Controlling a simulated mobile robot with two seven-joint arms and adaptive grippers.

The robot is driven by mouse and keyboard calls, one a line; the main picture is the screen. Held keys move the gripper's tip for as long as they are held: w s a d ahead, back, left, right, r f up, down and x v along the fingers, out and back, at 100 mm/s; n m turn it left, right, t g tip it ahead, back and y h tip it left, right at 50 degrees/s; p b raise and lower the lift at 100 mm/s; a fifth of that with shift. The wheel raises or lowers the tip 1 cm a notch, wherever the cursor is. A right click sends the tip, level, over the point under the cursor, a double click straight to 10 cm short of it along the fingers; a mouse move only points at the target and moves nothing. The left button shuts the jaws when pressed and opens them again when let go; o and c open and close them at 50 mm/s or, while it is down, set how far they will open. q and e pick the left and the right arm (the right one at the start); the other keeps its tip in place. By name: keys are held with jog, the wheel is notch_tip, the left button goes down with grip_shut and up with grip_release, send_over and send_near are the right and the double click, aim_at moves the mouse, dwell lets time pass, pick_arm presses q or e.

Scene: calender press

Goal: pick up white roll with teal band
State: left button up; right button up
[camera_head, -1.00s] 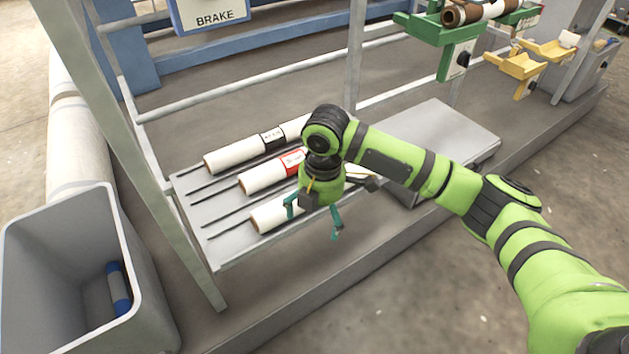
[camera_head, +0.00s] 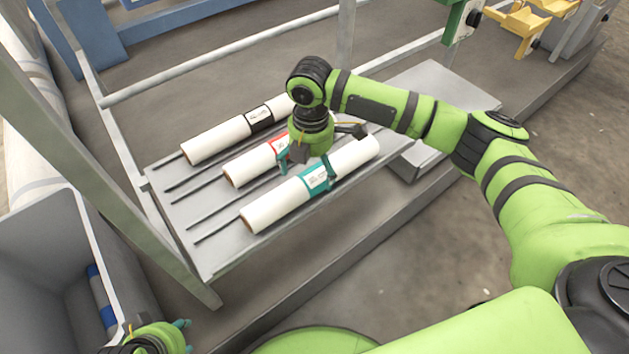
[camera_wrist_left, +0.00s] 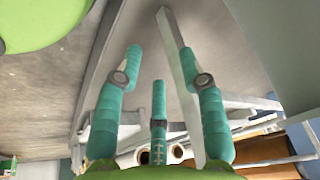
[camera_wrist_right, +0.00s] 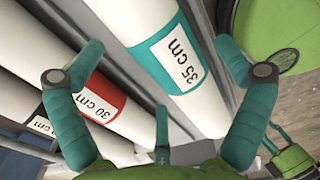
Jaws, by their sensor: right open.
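The white roll with the teal band (camera_head: 271,206) lies on the grey slotted tray (camera_head: 182,212), nearest its front edge. Its teal-edged label reads 35 cm in the right wrist view (camera_wrist_right: 174,58). My right gripper (camera_head: 307,170) is open above the tray, close to the teal band. In the right wrist view my right fingers (camera_wrist_right: 160,62) are spread and empty, with the roll running between and beyond them. Whether a finger touches the roll cannot be told. My left gripper (camera_head: 178,335) is low at the left; its fingers (camera_wrist_left: 160,62) are spread and empty.
A red-banded white roll (camera_head: 246,165) lies directly behind, and a black-banded one (camera_head: 222,139) behind that. A grey bin (camera_head: 40,225) at the left holds a blue-banded roll (camera_head: 102,297). A frame post (camera_head: 100,160) stands at the tray's left end.

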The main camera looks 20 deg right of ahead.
jog(key=shift+f, duration=0.85)
jog(key=c, duration=1.5)
pick_arm(q)
jog(key=w, duration=0.1)
jog(key=w+d+r+t, duration=0.1)
jog(key=w, duration=0.1)
jog(key=w+t, duration=0.1)
jog(key=shift+w+d+r+h, duration=0.15)
jog(key=shift+d+h, duration=0.05)
jog(key=shift+h, duration=0.1)
pick_arm(e)
jog(key=shift+r, duration=0.1)
